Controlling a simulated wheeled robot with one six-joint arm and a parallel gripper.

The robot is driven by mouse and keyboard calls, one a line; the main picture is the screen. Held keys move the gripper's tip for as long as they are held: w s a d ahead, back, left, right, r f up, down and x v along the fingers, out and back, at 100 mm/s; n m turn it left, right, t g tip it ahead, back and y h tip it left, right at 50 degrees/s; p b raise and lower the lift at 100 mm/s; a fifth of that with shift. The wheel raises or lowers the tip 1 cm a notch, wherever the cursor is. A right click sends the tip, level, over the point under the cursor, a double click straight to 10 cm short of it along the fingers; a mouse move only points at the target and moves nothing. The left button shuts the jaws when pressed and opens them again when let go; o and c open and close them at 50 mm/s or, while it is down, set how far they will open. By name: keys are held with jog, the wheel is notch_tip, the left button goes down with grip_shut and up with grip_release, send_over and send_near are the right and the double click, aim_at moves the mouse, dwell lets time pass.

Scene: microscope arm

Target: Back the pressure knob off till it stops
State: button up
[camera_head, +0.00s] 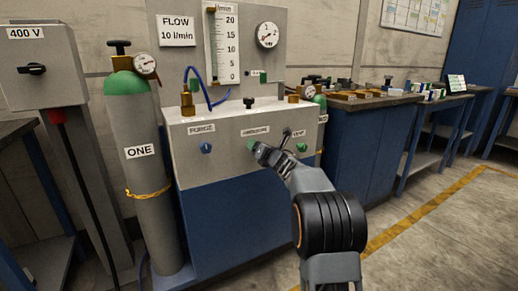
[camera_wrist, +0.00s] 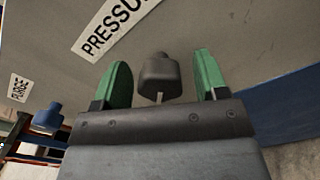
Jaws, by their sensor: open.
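The pressure knob (camera_wrist: 160,76) is a dark grey knob on the grey panel, below the PRESSURE label (camera_wrist: 108,30) in the wrist view. My gripper (camera_wrist: 163,82) is open, with one green fingertip on each side of the knob. A gap shows between the knob and each fingertip, so neither seems to touch it. In the head view my gripper (camera_head: 252,147) is at the panel front, just under the middle label, and hides the knob there.
A blue purge knob (camera_head: 206,148) sits left of my gripper, and a green vent knob (camera_head: 301,147) close on its right. A green-topped cylinder (camera_head: 142,170) stands left of the blue cabinet (camera_head: 225,220).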

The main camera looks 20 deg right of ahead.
jog(key=s+d+p, duration=0.1)
jog(key=s+p, duration=0.1)
jog(key=s, duration=1.1)
jog(key=shift+s+d, duration=0.3)
jog(key=shift+s, duration=0.05)
jog(key=s+a+r+m+g+h+p, duration=0.2)
jog(key=s+r+m+g+h+p, duration=0.15)
jog(key=r+m+p, duration=0.55)
jog(key=s+a+r+m+g+h+p, duration=0.2)
jog(key=s+a+r+m+p, duration=0.15)
jog(key=r+m+p, duration=0.65)
jog(key=s+a+r+m+g+y+p, duration=0.1)
jog(key=s+a+r+m+g+p, duration=0.1)
jog(key=s+p, duration=0.4)
jog(key=s+a+r+m+g+y+p, duration=0.1)
jog(key=s+a+r+m+g+p, duration=0.2)
jog(key=s+a+m+p, duration=0.2)
jog(key=s+a+r+m+g+y+p, duration=0.1)
jog(key=s+a+r+m+g+p, duration=0.1)
jog(key=s+m+p, duration=0.3)
jog(key=shift+s+a+r+g+p, duration=0.4)
jog(key=shift+s+a+g+p, duration=0.5)
jog(key=shift+s+p, duration=1.4)
jog(key=shift+w+p, duration=0.45)
jog(key=shift+w, duration=0.05)
jog(key=shift+c, duration=0.3)
